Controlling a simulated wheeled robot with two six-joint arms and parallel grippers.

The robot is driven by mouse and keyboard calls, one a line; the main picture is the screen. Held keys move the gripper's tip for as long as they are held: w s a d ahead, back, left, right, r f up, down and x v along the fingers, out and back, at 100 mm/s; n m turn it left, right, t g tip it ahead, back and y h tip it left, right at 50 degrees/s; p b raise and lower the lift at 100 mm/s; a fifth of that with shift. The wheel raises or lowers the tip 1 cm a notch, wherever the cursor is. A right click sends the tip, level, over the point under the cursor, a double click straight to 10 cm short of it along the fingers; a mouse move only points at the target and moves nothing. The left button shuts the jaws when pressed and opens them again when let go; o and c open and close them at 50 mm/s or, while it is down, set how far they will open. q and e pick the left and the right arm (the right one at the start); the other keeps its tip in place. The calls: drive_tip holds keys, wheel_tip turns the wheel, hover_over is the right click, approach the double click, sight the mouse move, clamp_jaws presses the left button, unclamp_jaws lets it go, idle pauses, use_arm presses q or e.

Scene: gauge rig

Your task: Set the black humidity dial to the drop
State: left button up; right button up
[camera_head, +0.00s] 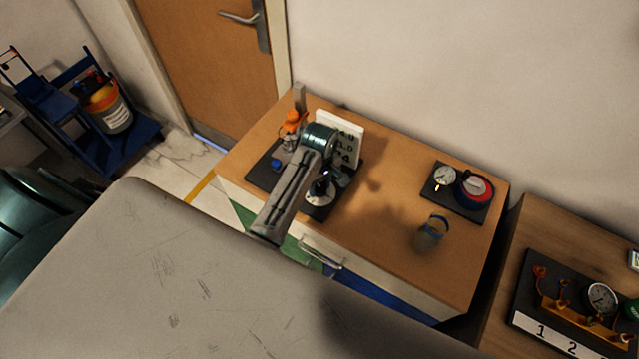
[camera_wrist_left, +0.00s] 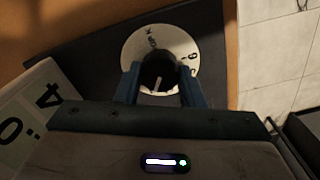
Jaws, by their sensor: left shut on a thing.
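The black humidity dial (camera_wrist_left: 160,68) is a round black knob with a pale pointer line, at the centre of a white disc (camera_wrist_left: 135,48) with dark marks around it. In the wrist view the pointer line runs nearly straight down toward my gripper. My left gripper (camera_wrist_left: 159,80) has a blue finger on each side of the knob and is shut on it. In the head view, my left gripper (camera_head: 327,182) is over the white disc (camera_head: 320,197) and hides most of the knob. I cannot make out the drop mark. My right gripper is not in view.
A glass jar (camera_head: 431,234) and a board with a gauge and a red-blue dial (camera_head: 474,186) are to the right.

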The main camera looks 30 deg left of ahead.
use_arm(q)
drive_tip(key=n, duration=0.6)
drive_tip(key=shift+n, duration=0.4)
idle(0.4)
drive_tip(key=o, duration=1)
drive_tip(key=shift+r, duration=0.1)
